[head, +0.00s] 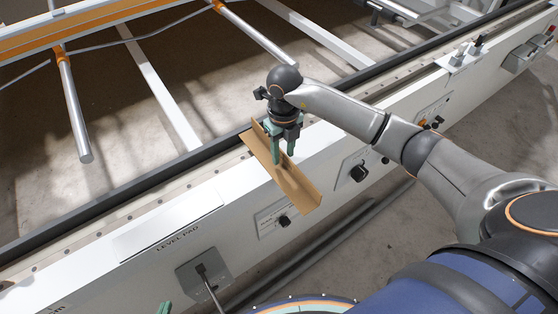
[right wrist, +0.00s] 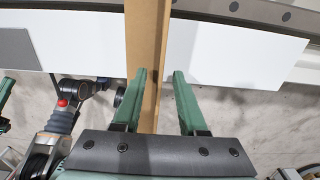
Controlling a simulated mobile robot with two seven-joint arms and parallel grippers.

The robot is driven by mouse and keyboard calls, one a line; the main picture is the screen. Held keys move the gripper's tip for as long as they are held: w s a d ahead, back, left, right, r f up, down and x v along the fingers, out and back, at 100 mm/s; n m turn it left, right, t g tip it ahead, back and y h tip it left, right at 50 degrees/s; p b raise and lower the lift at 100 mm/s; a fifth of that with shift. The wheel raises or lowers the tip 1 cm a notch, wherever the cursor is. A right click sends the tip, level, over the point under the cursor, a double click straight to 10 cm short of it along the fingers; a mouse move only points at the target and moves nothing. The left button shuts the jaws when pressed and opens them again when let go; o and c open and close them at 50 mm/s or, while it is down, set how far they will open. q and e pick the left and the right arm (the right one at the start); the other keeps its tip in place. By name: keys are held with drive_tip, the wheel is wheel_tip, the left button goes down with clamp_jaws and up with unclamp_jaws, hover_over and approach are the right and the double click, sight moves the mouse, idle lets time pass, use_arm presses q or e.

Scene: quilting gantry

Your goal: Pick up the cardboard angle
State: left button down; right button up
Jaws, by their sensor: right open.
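The cardboard angle (head: 299,190) is a long brown L-shaped strip lying across the white machine rail, its near end sticking out past the front face. In the right wrist view the cardboard angle (right wrist: 148,30) runs up between the fingers. My right gripper (head: 283,158) points down over its middle, open, with green fingers on either side of one upright flange. In the right wrist view my right gripper (right wrist: 160,73) shows the cardboard close to the left finger and a gap at the right finger. Only green tips of my left gripper (head: 165,308) show at the bottom edge.
The white rail carries a level pad (head: 170,226), a black knob (head: 284,221), a grey socket plate with a cable (head: 203,274) and further controls at right. A dark rail edge (head: 110,204) runs behind. Metal bars of the gantry stand over the bed at upper left.

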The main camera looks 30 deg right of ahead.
drive_tip(key=shift+f, duration=0.15)
clamp_jaws()
idle(1.4)
